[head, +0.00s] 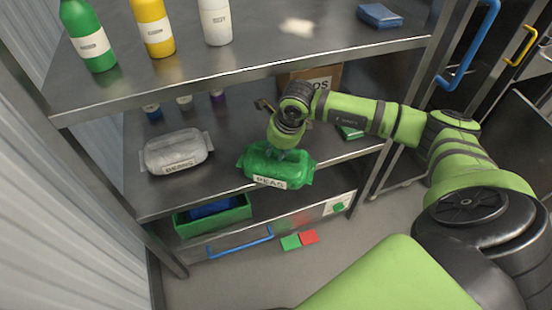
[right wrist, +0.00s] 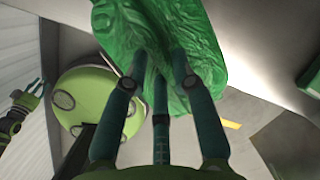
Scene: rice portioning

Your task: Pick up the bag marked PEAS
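The green bag marked PEAS (head: 277,168) is at the front of the middle shelf, its label facing me. It also fills the top of the right wrist view (right wrist: 180,30). My right gripper (head: 287,152) reaches down onto the top of the bag. In the right wrist view its fingers (right wrist: 160,62) are closed in on the bag, and the green film is creased between them. The bag hides part of the fingertips. I cannot tell whether the bag is clear of the shelf. My left gripper (right wrist: 38,88) shows small at the left of the right wrist view.
A clear labelled bag (head: 178,151) lies on the same shelf (head: 160,203) to the left. A cardboard box (head: 318,76) and another green packet (head: 350,132) are behind. The upper shelf (head: 270,62) holds bottles. A green bin (head: 212,213) is below. Red and green squares lie on the floor.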

